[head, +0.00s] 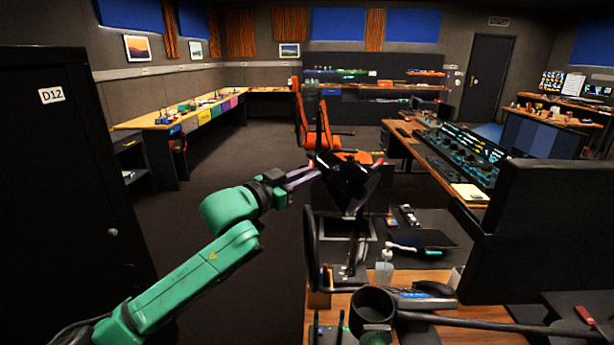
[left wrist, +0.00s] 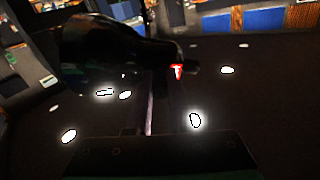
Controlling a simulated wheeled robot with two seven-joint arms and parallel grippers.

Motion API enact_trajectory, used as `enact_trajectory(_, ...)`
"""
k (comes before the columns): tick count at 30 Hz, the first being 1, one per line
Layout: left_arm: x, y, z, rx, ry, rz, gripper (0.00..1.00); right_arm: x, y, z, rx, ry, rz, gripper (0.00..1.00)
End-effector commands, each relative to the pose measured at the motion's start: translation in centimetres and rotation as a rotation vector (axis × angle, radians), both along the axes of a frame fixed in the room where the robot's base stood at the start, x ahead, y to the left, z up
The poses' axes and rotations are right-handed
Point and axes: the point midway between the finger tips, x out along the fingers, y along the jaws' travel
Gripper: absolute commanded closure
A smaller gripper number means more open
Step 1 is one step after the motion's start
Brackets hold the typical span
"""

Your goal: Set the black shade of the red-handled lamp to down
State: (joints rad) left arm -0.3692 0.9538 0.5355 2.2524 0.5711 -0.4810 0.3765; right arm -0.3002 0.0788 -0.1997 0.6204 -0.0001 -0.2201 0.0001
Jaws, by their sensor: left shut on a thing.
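The black lamp shade (head: 352,188) stands at the end of a thin black stand over the desk, tilted. Small red marks, perhaps its handle, show at its upper right (head: 378,162). My left gripper (head: 317,172) reaches in from the left and is shut at the shade's left edge. In the left wrist view a large dark rounded shape (left wrist: 110,50), which looks like the shade, lies close before the fingers, with a red piece (left wrist: 178,72) at its right end. The exact grip contact is too dark to see. My right gripper is not in view.
A dark partition (head: 550,225) stands at right, a black cabinet (head: 70,190) at left. Orange chairs (head: 322,130) stand behind.

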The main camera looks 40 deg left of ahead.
Motion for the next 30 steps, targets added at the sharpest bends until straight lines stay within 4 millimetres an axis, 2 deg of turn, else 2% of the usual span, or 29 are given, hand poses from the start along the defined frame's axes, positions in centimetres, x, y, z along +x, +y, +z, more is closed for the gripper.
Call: enact_trajectory(30,0.62,-0.02,-0.19,0.023,0.005,0.000,1.00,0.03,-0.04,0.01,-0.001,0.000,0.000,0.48)
